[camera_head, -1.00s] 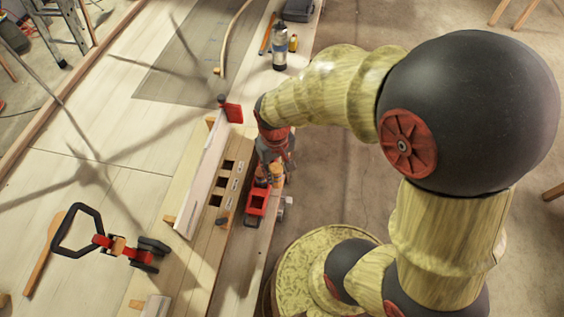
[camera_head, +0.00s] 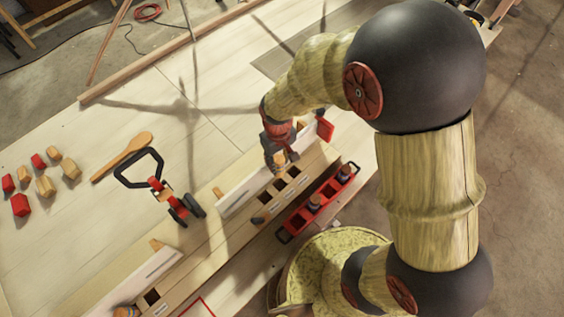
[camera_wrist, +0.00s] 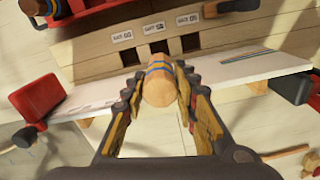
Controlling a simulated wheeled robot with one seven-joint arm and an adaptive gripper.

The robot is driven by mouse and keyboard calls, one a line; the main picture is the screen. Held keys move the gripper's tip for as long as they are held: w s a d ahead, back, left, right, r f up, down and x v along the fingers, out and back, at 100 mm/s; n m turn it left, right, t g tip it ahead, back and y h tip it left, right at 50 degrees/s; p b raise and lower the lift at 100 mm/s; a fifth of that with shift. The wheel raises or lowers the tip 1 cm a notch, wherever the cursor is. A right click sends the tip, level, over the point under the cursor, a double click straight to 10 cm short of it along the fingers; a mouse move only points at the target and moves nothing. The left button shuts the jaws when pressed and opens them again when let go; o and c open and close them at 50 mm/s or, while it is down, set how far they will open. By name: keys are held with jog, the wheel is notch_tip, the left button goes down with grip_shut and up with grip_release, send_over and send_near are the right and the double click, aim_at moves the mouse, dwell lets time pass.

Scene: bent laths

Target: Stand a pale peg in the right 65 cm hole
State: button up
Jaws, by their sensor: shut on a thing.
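My gripper (camera_head: 280,162) is shut on a pale peg (camera_wrist: 158,90) with blue and orange bands, seen nearly end-on between the fingers in the wrist view. In that view the peg is just in front of a wooden board (camera_wrist: 90,65) with three dark square holes: a left hole (camera_wrist: 130,57), a middle hole (camera_wrist: 160,47) and a right hole (camera_wrist: 190,42). Each has a small label, too small to read surely. The holes also show in the head view, the nearest one (camera_head: 279,187) open. The peg looks apart from the holes; its height above the board is unclear.
A red tray (camera_head: 333,184) with more pegs lies beside the board. A pale lath (camera_head: 243,193) stands along it, with a red clamp (camera_head: 325,128) at its far end and a black-handled clamp (camera_head: 140,168) nearby.

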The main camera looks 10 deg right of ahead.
jog(key=shift+f+b, duration=2.85)
jog(key=shift+f, duration=1.3)
jog(key=shift+f+b, duration=1)
jog(key=shift+f, duration=0.5)
jog(key=o, duration=1.3)
jog(key=shift+c, duration=0.2)
jog(key=shift+r+p, duration=3.3)
jog(key=shift+r, duration=1.25)
jog(key=shift+s, duration=0.1)
